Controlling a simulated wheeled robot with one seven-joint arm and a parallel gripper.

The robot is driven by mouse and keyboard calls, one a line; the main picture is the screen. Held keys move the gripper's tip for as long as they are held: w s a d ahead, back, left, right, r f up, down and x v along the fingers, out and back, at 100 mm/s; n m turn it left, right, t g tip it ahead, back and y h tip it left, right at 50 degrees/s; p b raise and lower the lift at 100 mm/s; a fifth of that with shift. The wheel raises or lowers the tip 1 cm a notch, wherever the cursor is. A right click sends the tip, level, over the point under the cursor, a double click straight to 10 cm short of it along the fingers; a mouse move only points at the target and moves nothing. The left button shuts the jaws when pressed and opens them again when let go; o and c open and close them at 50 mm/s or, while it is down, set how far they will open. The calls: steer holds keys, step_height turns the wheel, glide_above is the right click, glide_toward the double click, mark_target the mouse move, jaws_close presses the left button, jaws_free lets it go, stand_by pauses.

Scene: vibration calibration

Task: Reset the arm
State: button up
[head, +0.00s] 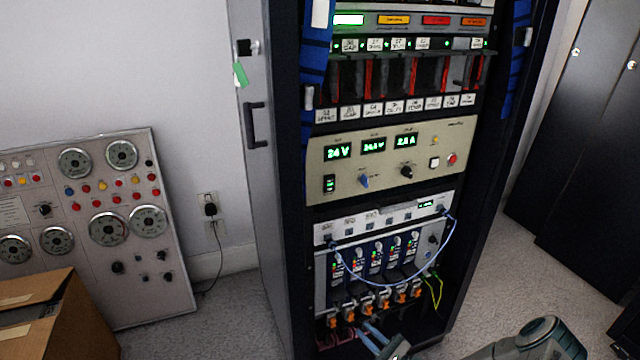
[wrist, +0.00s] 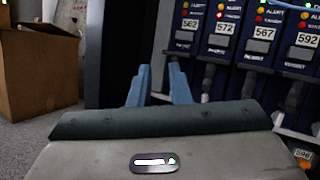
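My gripper (head: 367,332) is low in front of the rack cabinet (head: 272,200), by the bottom row of orange-ended connectors (head: 374,307). In the wrist view its two blue fingers (wrist: 159,82) stand apart with a gap between them and nothing held. Part of my arm shows at the bottom right of the head view.
A cream power supply panel (head: 450,150) sits above a white unit (head: 395,222) with a looping blue cable (head: 385,284). A cardboard box (head: 75,325) and gauge panel (head: 165,265) stand left. Black cabinets (head: 590,130) stand right. Carpet is clear between rack and cabinets.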

steer(key=s+a+r+n+g+h+p, duration=0.15)
steer(key=s+r+n+g+p, duration=0.3)
steer(key=r, duration=0.45)
steer(key=s+a+r+n+g+h+p, duration=0.1)
steer(key=s+a+r+n+g+p, duration=0.15)
steer(key=r+n+g, duration=0.45)
steer(key=s+a+r+n+g+h+p, duration=0.1)
steer(key=s+r+n+g+p, duration=0.25)
steer(key=r+g, duration=0.5)
steer(key=s+d+r+n+t+h+p, duration=0.2)
steer(key=s+r+h+p, duration=0.2)
steer(key=r, duration=0.7)
steer(key=s+d+r+n+t+h+p, duration=0.2)
steer(key=r+p, duration=0.4)
steer(key=r, duration=0.6)
steer(key=s+d+r+n+t+h+p, duration=0.2)
steer(key=s+r+n+t+h+p, duration=0.2)
steer(key=r+h, duration=0.3)
steer(key=p+v, duration=0.1)
steer(key=v, duration=0.4)
steer(key=shift+s+d, duration=0.2)
steer(key=shift+d, duration=0.1)
